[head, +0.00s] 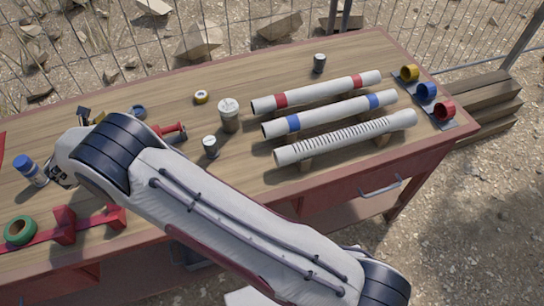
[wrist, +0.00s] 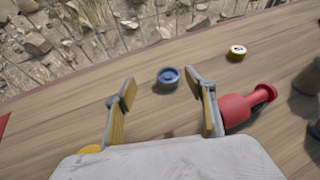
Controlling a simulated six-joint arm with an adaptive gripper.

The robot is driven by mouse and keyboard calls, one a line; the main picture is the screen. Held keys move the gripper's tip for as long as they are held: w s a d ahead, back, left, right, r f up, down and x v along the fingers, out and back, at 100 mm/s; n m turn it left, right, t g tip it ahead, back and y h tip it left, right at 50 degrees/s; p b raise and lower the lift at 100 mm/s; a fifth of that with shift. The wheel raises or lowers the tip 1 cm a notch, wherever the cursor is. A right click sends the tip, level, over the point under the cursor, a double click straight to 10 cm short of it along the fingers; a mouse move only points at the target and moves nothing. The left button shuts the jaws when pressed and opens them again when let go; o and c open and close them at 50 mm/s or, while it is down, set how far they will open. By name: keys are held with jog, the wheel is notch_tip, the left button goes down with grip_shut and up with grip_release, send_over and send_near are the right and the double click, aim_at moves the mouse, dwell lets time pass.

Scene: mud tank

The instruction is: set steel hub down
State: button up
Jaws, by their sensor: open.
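A small round blue-grey piece with a hollow top, which looks like the steel hub (wrist: 167,79), rests on the wooden tabletop. It also shows in the head view (head: 138,111), just beyond my arm. My gripper (wrist: 160,88) is open in the wrist view, with one finger on each side and nothing held. The hub shows just beyond and between the fingertips, apart from both. In the head view my arm hides most of the gripper.
A red tool (wrist: 248,106) lies close beside the right finger. A yellow roll (wrist: 236,53) lies farther right. In the head view, canisters (head: 229,115) and several white pipes (head: 345,137) on supports occupy the right side. A blue-capped bottle (head: 30,169) and green tape (head: 20,230) are at left.

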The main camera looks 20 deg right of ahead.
jog(key=w+d+r+n+t+y, duration=0.1)
jog(key=d+r+n+y, duration=0.3)
jog(key=r, duration=0.6)
jog(key=w+d+r+n+y, duration=0.1)
jog(key=w+r+n+y, duration=0.1)
jog(key=r+n, duration=0.65)
jog(key=s+d+r+n+g+y, duration=0.2)
jog(key=s+d+r+n+y, duration=0.1)
jog(key=s+d+r+n, duration=0.65)
jog(key=s+d+f+n+g+h, duration=0.1)
jog(key=s+d+n, duration=0.4)
jog(key=s, duration=0.8)
jog(key=s+d+f+n+g+h, duration=0.2)
jog(key=s+d+n, duration=0.4)
jog(key=s+d, duration=0.4)
jog(key=s+d+f+n+g+h, duration=0.1)
jog(key=s+d+f+n+g, duration=0.2)
jog(key=s+d, duration=0.5)
jog(key=s+f+n, duration=0.1)
jog(key=s+n, duration=0.1)
jog(key=s, duration=0.6)
jog(key=shift+s+f+n+h, duration=0.25)
jog(key=shift+f+n+h, duration=0.1)
jog(key=shift+n+h, duration=0.05)
